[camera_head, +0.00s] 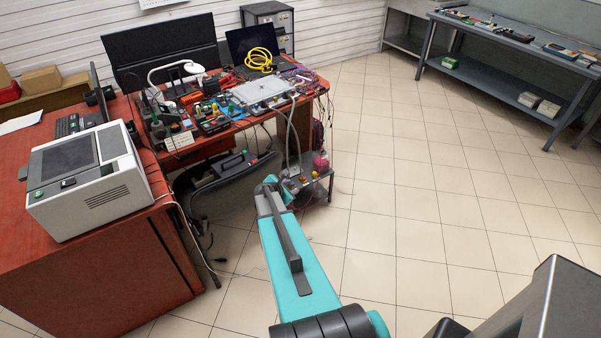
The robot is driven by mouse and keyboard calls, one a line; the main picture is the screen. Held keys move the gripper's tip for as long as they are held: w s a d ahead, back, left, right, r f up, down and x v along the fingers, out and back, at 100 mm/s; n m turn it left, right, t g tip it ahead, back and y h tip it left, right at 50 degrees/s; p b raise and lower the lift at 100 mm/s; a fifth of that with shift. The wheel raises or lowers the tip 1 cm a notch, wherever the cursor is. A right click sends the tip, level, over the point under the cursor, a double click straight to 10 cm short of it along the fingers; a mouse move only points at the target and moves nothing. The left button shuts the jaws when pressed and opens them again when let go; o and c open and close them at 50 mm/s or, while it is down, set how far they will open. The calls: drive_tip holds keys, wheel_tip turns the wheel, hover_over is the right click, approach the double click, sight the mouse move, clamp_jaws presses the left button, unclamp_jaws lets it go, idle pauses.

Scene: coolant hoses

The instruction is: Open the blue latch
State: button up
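I cannot make out a blue latch anywhere in the head view. A light grey flat unit (262,92) lies on the red-brown workbench (222,146) among tools and wires. A grey hose (289,130) hangs from its right side towards a small low stand (316,166) beside the bench. Small parts on the stand are too small to tell. My teal arm reaches from the bottom of the picture to just in front of the stand. No gripper fingers show; the arm's far end hides what lies behind it.
A grey-white machine (84,177) sits on the left desk. A dark chair (217,185) stands below the bench, left of my arm, with loose cables on the floor. Another workbench (498,70) stands at the upper right. The tiled floor (430,190) on the right is clear.

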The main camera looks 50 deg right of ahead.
drive_tip(key=s+a+f+m+g+y+b, duration=0.1)
drive_tip(key=s+a+f+m+y, duration=0.15)
drive_tip(key=a+f, duration=0.55)
drive_tip(key=s+a+f+m+g+y+b, duration=0.1)
drive_tip(key=s+a+f+m+b, duration=0.2)
drive_tip(key=a, duration=1)
drive_tip(key=s+a+f+m+g+y, duration=0.1)
drive_tip(key=s+a+f+m+y, duration=0.15)
drive_tip(key=s+a+f, duration=0.55)
drive_tip(key=s+a+m+g+y+b, duration=0.1)
drive_tip(key=s+a+m, duration=0.1)
drive_tip(key=s+a, duration=0.3)
drive_tip(key=s+a+f+m+g+y+b, duration=0.1)
drive_tip(key=s+a, duration=0.4)
drive_tip(key=a, duration=0.6)
drive_tip(key=s+a+m+g+y+b, duration=0.1)
drive_tip(key=s+a+m+g+y, duration=0.1)
drive_tip(key=s+a, duration=0.3)
drive_tip(key=a+m+g, duration=0.1)
drive_tip(key=a, duration=0.3)
drive_tip(key=shift+f+m, duration=0.3)
drive_tip(key=shift+m, duration=0.1)
drive_tip(key=shift+a, duration=0.15)
